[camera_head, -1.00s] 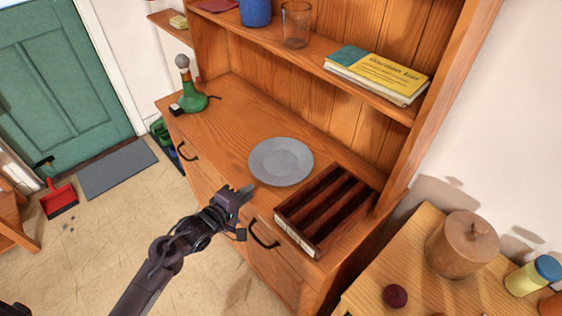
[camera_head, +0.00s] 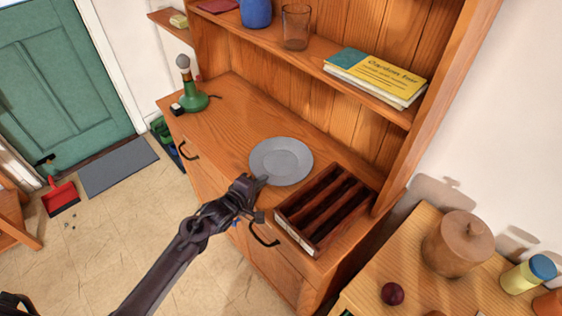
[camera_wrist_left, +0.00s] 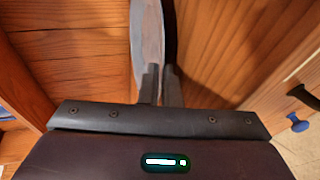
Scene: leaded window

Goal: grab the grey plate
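The grey plate (camera_head: 284,158) lies flat on the wooden cabinet's counter, left of a dark slotted wooden tray. My left gripper (camera_head: 261,182) is at its near rim, reaching over the counter's front edge. In the left wrist view the plate (camera_wrist_left: 147,35) shows nearly edge-on. The two fingers (camera_wrist_left: 162,85) stand close together with the plate's rim between them, so the gripper looks shut on the rim. The plate appears to rest on the counter. My right gripper is not in view.
The slotted tray (camera_head: 290,227) stands close right of the plate. A green bottle-like object (camera_head: 191,97) is at the counter's left end. A shelf above holds books (camera_head: 376,76) and a glass (camera_head: 296,27). The counter left of the plate is clear.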

